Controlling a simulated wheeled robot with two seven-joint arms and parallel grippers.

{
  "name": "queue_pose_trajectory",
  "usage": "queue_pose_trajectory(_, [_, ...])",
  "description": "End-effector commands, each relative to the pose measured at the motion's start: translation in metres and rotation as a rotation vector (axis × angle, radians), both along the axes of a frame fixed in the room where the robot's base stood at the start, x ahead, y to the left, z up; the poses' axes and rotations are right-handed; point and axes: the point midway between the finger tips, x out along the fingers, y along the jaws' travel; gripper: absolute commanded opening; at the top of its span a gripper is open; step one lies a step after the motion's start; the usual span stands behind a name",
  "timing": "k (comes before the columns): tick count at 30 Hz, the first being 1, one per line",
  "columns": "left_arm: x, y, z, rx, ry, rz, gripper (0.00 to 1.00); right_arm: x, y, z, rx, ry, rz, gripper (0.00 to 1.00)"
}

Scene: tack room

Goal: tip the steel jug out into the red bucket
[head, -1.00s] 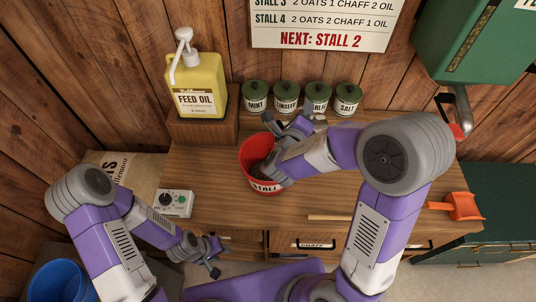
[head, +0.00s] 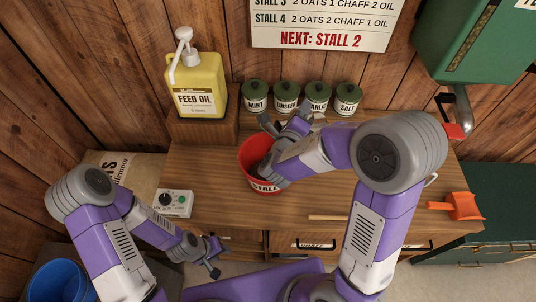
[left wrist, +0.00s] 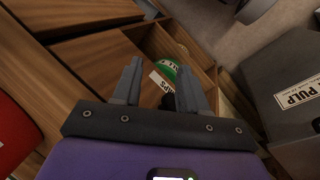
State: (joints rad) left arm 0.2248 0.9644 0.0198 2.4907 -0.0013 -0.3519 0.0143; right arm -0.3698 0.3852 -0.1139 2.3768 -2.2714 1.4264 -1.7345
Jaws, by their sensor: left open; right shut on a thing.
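The red bucket (head: 249,155) stands on the wooden bench in the head view, its label partly covered by my right wrist. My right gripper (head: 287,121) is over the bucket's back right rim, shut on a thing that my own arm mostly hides. It seems to be the steel jug, but its outline, tilt and contents cannot be made out. My left gripper (head: 214,257) is open and empty in front of the bench, low and left of the bucket. It also shows in the left wrist view (left wrist: 160,80), with nothing between its fingers.
Several green canisters (head: 286,93) line the back of the bench. A yellow feed oil jug (head: 198,85) stands left on a wooden block. A dial box (head: 174,203) is left of the bucket. A wooden stick (head: 328,217) and an orange scoop (head: 461,206) lie to the right.

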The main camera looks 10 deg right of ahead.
Motion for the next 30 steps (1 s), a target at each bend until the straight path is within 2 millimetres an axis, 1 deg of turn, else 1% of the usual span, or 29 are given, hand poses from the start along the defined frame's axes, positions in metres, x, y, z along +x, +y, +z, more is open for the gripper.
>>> queue_pose_trajectory(30, [0.000, 0.000, -0.004, 0.000, 0.000, 0.000, 0.43, -0.001, 0.011, -0.002, -0.077, -0.007, 0.001, 0.00])
